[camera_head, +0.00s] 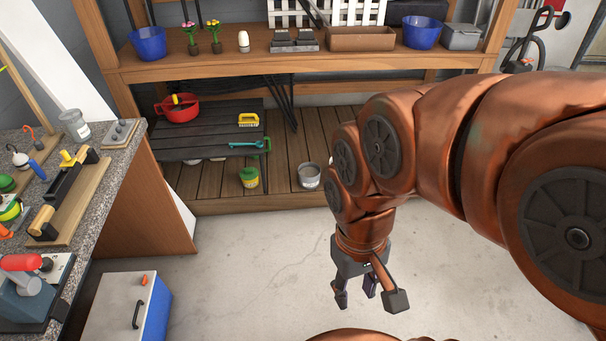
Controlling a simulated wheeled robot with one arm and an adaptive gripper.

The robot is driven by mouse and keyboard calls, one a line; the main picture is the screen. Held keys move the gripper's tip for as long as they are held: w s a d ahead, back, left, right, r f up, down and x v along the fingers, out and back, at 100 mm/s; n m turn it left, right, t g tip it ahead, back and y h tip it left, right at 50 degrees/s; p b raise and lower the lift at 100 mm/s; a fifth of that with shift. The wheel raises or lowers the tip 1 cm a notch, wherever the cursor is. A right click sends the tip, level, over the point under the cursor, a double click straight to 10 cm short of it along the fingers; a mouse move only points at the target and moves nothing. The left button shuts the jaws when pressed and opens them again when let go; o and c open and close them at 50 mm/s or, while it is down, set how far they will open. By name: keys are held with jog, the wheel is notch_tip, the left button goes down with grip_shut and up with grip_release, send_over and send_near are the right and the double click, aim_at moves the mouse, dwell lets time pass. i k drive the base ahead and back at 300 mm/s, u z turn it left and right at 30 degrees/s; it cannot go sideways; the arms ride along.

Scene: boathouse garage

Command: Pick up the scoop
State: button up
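A teal tool with a long thin handle (246,144), which looks like the scoop, lies on the dark slatted low table (205,142) at the back. Its wider end is at the right, near the table's edge; its exact shape is too small to tell. My gripper (368,296) hangs over the concrete floor, pointing down, with its fingers spread and nothing between them. It is well in front of the teal tool and to its right, not touching anything.
On the low table are a red bowl (182,114) and a yellow brush (248,120). A green can (249,178) and a grey tin (309,177) stand on the plank platform. A cluttered counter (113,172) and blue-white cooler (128,308) are at left. The middle floor is clear.

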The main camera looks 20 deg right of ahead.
aim_at(259, 144)
jog(key=z, duration=0.9)
jog(key=k, duration=1.2)
jog(key=z, duration=0.85)
jog(key=i, duration=0.85)
jog(key=u, duration=0.6)
jog(key=i, duration=1.85)
jog(key=u, duration=0.7)
